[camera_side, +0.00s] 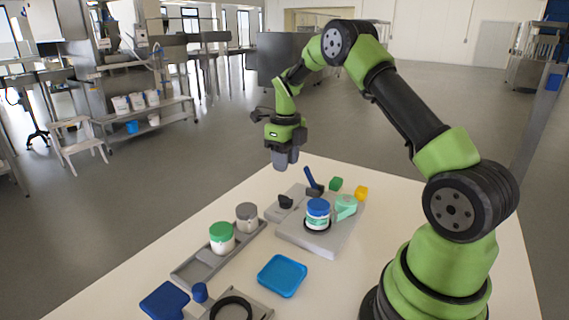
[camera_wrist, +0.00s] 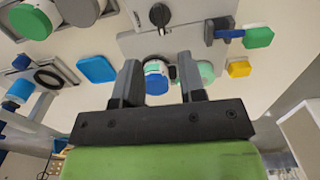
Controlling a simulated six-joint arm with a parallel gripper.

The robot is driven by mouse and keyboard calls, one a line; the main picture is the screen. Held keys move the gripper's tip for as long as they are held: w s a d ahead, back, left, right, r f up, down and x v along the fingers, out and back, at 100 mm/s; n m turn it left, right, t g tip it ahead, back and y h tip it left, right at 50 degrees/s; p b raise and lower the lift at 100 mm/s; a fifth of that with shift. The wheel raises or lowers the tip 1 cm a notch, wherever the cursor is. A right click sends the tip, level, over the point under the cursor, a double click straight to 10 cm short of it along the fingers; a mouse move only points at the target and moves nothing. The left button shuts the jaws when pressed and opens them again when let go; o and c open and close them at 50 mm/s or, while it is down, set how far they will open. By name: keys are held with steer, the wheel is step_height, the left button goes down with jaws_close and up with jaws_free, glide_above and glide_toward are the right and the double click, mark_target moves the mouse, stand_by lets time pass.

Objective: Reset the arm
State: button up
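My gripper (camera_side: 285,158) hangs high above the far part of the table, pointing down. In the wrist view my gripper (camera_wrist: 160,85) shows two fingers spread apart with nothing held between them. Below it, a white jar with a blue lid (camera_side: 318,212) stands on a grey plate (camera_side: 290,234). In the wrist view the blue-lidded jar (camera_wrist: 156,78) appears between the fingers but well below them. A mint-green object (camera_side: 346,206) stands beside the jar.
A green-lidded jar (camera_side: 222,238) and a grey-lidded jar (camera_side: 246,216) stand in a grey tray (camera_side: 190,270). A blue dish (camera_side: 282,276) lies in front. A blue-handled tool (camera_side: 312,184), a green block (camera_side: 336,184) and a yellow block (camera_side: 361,193) lie behind. The air around my gripper is clear.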

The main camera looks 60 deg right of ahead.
steer(key=s+a+r+n+t, duration=0.2)
steer(key=s+a+r+n, duration=0.1)
steer(key=a+r+n, duration=0.4)
steer(key=s+a+r+n+t, duration=0.25)
steer(key=a+r+n, duration=0.35)
steer(key=r+n, duration=0.3)
steer(key=s+a+r+n+t+y, duration=0.1)
steer(key=s+a+n, duration=0.3)
steer(key=s+n, duration=0.3)
steer(key=s+a+n+t+y, duration=0.1)
steer(key=s+a+n, duration=0.3)
steer(key=s+n, duration=0.4)
steer(key=shift+a+r+n+t, duration=0.15)
steer(key=shift+r+n+t, duration=0.25)
steer(key=shift+n, duration=0.2)
steer(key=shift+s, duration=0.1)
steer(key=shift+c, duration=0.2)
